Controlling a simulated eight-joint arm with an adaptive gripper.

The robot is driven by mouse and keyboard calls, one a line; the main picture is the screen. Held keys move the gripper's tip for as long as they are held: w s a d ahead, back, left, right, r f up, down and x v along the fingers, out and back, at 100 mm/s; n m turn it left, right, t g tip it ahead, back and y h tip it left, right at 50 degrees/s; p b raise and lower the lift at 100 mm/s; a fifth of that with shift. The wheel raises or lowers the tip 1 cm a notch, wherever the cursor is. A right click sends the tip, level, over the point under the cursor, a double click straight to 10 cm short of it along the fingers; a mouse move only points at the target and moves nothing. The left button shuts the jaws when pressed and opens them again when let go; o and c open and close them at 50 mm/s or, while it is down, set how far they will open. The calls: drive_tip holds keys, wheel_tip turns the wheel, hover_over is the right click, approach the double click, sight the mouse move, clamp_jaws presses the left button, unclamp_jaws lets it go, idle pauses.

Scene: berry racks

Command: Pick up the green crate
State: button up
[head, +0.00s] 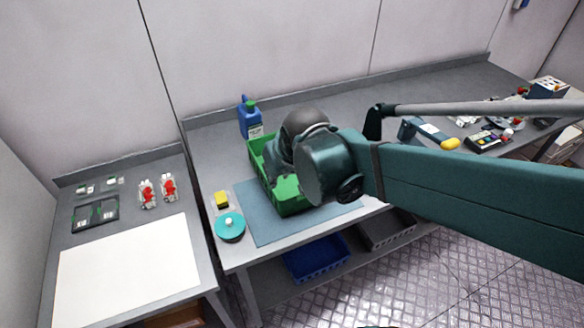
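The green crate (256,155) stands on the grey bench, partly on a blue-grey mat (262,224). My arm reaches in from the right and its end covers much of the crate. The crate's left wall and front end show; its right side and most of its inside are hidden. My gripper is hidden behind my own wrist, over or at the crate. I cannot tell whether its fingers touch the crate or whether they are open or shut.
A blue jug (250,121) with a green cap stands behind the crate. A yellow sponge (221,199) and a teal round lidded thing (230,227) lie to its left. Blue (316,259) and grey (386,231) crates sit on the shelf below. Small items clutter the bench at far right.

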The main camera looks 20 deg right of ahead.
drive_tip(key=shift+g, duration=0.4)
drive_tip(key=w+f+p, duration=0.1)
drive_tip(key=w, duration=0.1)
drive_tip(key=w+p, duration=0.2)
drive_tip(key=w+a+f+p, duration=0.1)
drive_tip(key=w, duration=0.2)
drive_tip(key=shift+w+f+p, duration=0.1)
drive_tip(key=shift+f+p, duration=0.25)
drive_tip(key=shift+w+a+f+p, duration=0.1)
drive_tip(key=shift+w+f+p, duration=0.55)
drive_tip(key=shift+w+f, duration=0.15)
drive_tip(key=shift+w+f+g, duration=0.3)
drive_tip(key=shift+w+f, duration=0.1)
drive_tip(key=shift+f, duration=0.05)
drive_tip(key=shift+f, duration=0.1)
drive_tip(key=shift+x, duration=1.25)
drive_tip(key=shift+b+x, duration=0.3)
drive_tip(key=shift+x, duration=2.25)
